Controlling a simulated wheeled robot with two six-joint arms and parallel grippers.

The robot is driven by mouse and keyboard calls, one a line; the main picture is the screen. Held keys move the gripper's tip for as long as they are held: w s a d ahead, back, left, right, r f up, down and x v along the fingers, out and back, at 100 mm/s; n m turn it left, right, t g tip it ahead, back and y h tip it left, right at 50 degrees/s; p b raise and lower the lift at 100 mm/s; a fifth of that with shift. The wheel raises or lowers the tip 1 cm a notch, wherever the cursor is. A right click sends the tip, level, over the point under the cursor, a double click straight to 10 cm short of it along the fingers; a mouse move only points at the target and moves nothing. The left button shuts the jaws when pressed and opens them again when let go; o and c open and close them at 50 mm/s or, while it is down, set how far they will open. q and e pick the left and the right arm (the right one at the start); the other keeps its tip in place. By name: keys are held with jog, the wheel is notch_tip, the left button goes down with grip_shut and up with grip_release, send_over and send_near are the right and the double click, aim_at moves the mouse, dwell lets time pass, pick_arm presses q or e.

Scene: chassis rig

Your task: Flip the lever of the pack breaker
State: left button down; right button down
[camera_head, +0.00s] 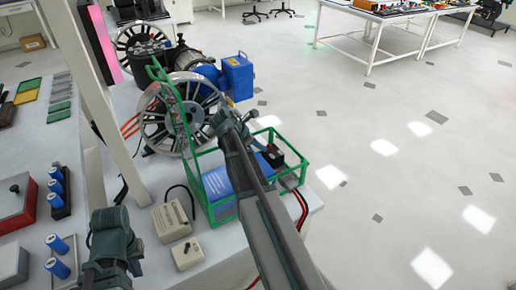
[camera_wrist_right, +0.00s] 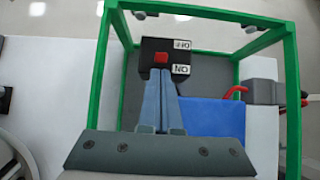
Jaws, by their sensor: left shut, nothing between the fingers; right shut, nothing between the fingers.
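The pack breaker (camera_wrist_right: 150,48) is a black box with a red lever (camera_wrist_right: 161,58) and white OFF and ON labels beside it. It also shows as a dark box in the head view (camera_head: 271,155), inside the green frame. My right gripper (camera_wrist_right: 167,72) is shut and empty, its tips just below the lever in the wrist view. I cannot tell whether they touch it or which way the lever is set. In the head view the right arm covers part of the frame. My left gripper (camera_head: 110,235) is at lower left over the table, away from the breaker; its fingertips are unclear.
The green frame (camera_wrist_right: 291,110) has bars around the breaker, with a blue block (camera_wrist_right: 215,118) inside. A spoked wheel (camera_head: 160,125) and a blue motor (camera_head: 237,77) stand behind. Beige boxes (camera_head: 171,220) lie left of the frame. A post (camera_head: 100,90) rises from the table.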

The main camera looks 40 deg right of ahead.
dwell(0.3)
pick_arm(q)
jog(key=shift+r+p, duration=0.45)
pick_arm(e)
jog(key=shift+d+r, duration=0.15)
jog(key=shift+r, duration=0.05)
pick_arm(q)
jog(key=shift+r, duration=0.2)
pick_arm(e)
jog(key=shift+y, duration=0.4)
pick_arm(q)
jog(key=shift+r+p, duration=0.25)
jog(key=shift+p, duration=0.15)
pick_arm(e)
jog(key=shift+d+r, duration=0.1)
